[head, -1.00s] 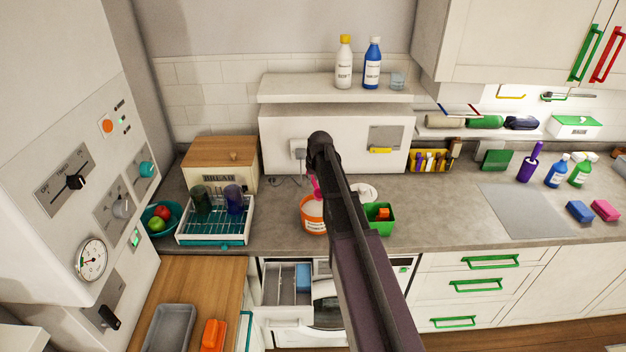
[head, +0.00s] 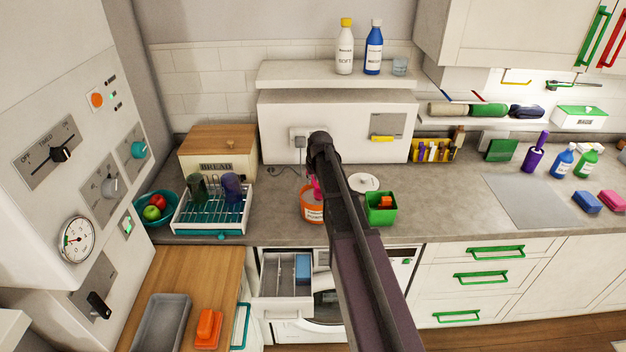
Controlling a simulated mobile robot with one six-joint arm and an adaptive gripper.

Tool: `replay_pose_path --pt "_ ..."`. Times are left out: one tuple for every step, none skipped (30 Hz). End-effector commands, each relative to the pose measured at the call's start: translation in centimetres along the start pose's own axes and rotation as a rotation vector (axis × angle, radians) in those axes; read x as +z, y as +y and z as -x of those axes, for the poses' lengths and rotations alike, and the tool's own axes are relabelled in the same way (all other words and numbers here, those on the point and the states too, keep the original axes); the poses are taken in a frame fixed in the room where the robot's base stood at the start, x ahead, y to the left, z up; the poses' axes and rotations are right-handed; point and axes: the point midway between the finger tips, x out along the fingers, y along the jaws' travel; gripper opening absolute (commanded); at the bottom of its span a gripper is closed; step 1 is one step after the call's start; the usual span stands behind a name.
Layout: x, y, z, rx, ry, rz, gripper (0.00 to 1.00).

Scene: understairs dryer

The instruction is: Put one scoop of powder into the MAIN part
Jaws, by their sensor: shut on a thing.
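An orange tub (head: 312,216) with a white label stands on the counter, partly hidden by my arm. A pink scoop handle (head: 316,187) rises at the tub, just below the dark end of my gripper (head: 319,168). My gripper is shut on this handle; its fingertips are mostly hidden, and so is the scoop's bowl. I cannot tell whether it holds powder. Below the counter, the white machine's dispenser drawer (head: 287,309) is pulled out. It shows grey compartments (head: 276,275) and a blue part (head: 303,268) at the back right. Its labels are not readable, so I cannot tell which part is MAIN.
A green box (head: 381,214) with an orange block and a white disc (head: 363,182) are right of my arm. A dish rack (head: 211,221) with two dark cups stands left. A wooden worktop (head: 208,280) lies left of the drawer. A shelf (head: 330,75) hangs above.

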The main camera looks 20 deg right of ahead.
Motion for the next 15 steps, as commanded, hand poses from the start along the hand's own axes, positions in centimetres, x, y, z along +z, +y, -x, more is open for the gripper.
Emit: replay_pose_path --pt "0.14 0.00 -0.45 0.000 0.000 0.000 0.00" --pt "0.17 0.00 -0.55 0.000 0.000 0.000 0.00" --pt "0.21 0.00 -0.67 0.000 0.000 0.000 0.00" --pt "0.23 0.00 -0.74 0.000 0.000 0.000 0.00" --pt "0.25 0.00 -0.81 0.000 0.000 0.000 0.00" --pt "0.28 0.00 -0.88 0.000 0.000 0.000 0.00" --pt "0.29 0.00 -0.93 0.000 0.000 0.000 0.00" --pt "0.30 0.00 -0.96 0.000 0.000 0.000 0.00" --pt "0.31 0.00 -0.99 0.000 0.000 0.000 0.00" --pt "0.31 0.00 -1.01 0.000 0.000 0.000 0.00" --pt "0.31 0.01 -1.02 0.000 0.000 0.000 0.00" --pt "0.32 0.00 -1.02 0.000 0.000 0.000 0.00" --pt "0.32 0.00 -1.01 0.000 0.000 0.000 0.00" --pt "0.31 0.00 -1.01 0.000 0.000 0.000 0.00" --pt "0.31 0.00 -1.00 0.000 0.000 0.000 0.00"
